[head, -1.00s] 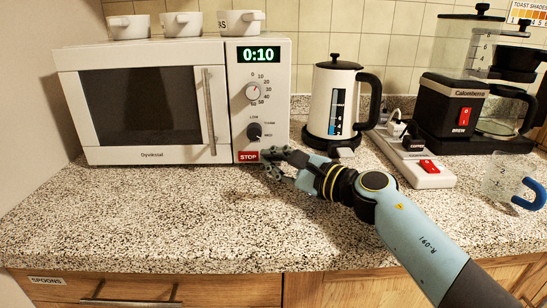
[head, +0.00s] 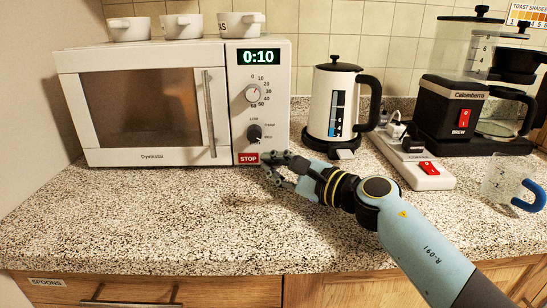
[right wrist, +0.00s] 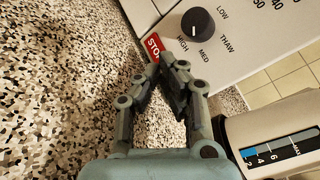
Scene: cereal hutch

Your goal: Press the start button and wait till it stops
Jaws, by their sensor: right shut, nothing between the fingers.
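The white microwave (head: 145,152) stands at the back left of the counter with its door closed. Its window (head: 140,105) glows with a warm brown light, and its green display (head: 259,57) reads 0:10. A red button marked STOP (head: 248,158) is at the bottom of its control panel; it also shows in the right wrist view (right wrist: 153,47), partly covered by a fingertip. My right gripper (head: 268,158) is shut and empty, its fingertips at the right edge of that button; whether they touch it I cannot tell. My left gripper is not in view.
White cups (head: 182,26) stand on the microwave. A white kettle (head: 332,100) stands right of it, close to my right gripper. Further right are a power strip (head: 428,178), a coffee maker (head: 455,115) and a clear blue-handled cup (head: 500,178). The front left counter is clear.

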